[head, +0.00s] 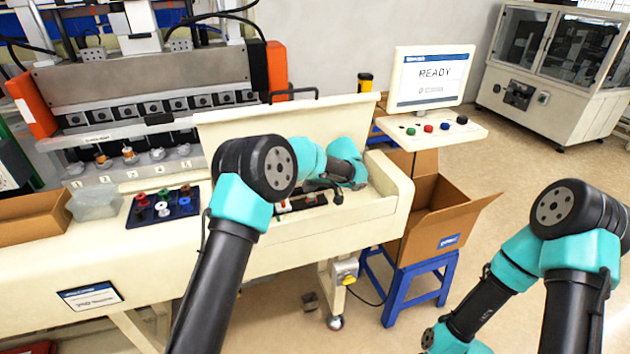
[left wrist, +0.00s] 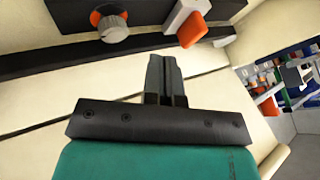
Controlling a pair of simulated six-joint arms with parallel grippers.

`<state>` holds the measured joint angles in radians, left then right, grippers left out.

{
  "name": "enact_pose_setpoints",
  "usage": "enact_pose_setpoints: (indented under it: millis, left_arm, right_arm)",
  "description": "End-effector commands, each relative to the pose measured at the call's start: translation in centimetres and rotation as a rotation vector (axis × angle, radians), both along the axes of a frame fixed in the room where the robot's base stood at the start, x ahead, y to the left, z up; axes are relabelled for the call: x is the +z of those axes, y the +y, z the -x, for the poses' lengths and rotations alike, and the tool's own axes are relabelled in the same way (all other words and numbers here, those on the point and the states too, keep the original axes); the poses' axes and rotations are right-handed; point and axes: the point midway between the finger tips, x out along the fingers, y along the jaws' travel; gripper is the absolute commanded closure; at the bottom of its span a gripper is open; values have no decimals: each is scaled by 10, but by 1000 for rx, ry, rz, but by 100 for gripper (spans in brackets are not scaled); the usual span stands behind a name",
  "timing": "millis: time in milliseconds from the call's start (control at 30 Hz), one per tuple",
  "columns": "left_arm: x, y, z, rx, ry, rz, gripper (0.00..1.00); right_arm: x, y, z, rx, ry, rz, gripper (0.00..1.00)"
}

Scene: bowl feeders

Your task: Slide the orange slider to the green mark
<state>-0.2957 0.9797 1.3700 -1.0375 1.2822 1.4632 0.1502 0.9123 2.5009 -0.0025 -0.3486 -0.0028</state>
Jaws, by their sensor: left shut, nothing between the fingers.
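In the left wrist view, an orange block (left wrist: 191,29) on a white piece, which looks like the slider, stands at the top near a dark strip. My left gripper (left wrist: 163,62) is shut and empty, its fingertips just below and left of the orange block with a visible gap. In the head view my left gripper (head: 336,194) is small and partly hidden by its own wrist, over the dark panel (head: 300,203) in the cream bench. I cannot make out a green mark on the panel. My right gripper is out of view.
A round metal knob with an orange ring (left wrist: 110,24) is left of the block. A blue tray (head: 185,208) with several coloured spools and a clear bin (head: 95,204) stand on the bench. An open cardboard box (head: 440,215) sits on a blue stool, below a screen reading READY (head: 432,78).

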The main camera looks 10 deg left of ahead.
Motion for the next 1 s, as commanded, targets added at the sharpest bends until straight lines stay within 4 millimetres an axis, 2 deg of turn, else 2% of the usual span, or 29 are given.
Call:
enact_pose_setpoints:
  millis: [200,500,1000]
  left_arm:
    - [-30,23,-3,3,2,0,100]
    - [-29,54,14,2,1,1,100]
    - [-29,53,15,-8,0,1,100]
  right_arm:
    - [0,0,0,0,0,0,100]
    - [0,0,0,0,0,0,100]
    - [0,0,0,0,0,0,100]
